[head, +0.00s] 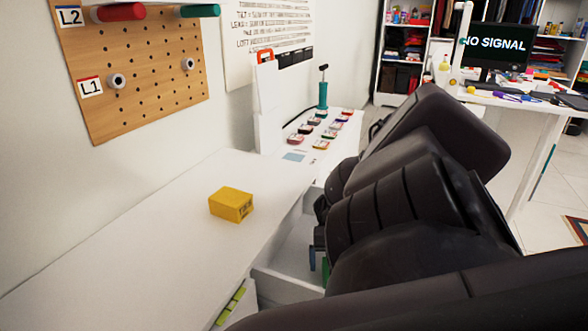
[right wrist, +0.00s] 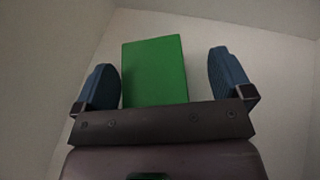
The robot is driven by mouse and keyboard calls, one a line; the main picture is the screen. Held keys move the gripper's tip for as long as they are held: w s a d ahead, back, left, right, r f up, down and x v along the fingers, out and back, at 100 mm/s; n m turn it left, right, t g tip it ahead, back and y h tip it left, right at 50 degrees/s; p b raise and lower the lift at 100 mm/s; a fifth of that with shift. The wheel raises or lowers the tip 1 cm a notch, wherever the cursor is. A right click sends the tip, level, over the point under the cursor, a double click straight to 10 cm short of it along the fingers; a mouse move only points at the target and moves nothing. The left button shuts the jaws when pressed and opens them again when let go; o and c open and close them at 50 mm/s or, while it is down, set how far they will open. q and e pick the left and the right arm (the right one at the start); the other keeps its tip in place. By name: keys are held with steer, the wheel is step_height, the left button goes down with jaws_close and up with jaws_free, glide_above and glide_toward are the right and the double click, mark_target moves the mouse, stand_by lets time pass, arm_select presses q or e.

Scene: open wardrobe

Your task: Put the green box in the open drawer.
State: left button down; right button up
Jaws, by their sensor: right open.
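The open white drawer (head: 283,279) juts out below the white counter. My right arm reaches down into it, and my right gripper (head: 318,258) is mostly hidden behind that arm. In the right wrist view my right gripper (right wrist: 166,85) is open, with one blue finger on each side of the green box (right wrist: 155,68). A sliver of the green box (head: 326,271) shows inside the drawer in the head view. Pale surfaces surround the box; whether it rests on the drawer floor is hard to tell. My left gripper is not in view.
A yellow box (head: 231,204) sits on the white counter (head: 130,255). Several small coloured items and a teal-handled tool (head: 322,97) stand farther back. A pegboard (head: 135,65) hangs on the left wall. A desk with a monitor (head: 493,46) is at the back right.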

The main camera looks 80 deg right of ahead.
steer(key=shift+d+r, duration=0.1)
steer(key=shift+r, duration=0.4)
steer(key=shift+v, duration=3.6)
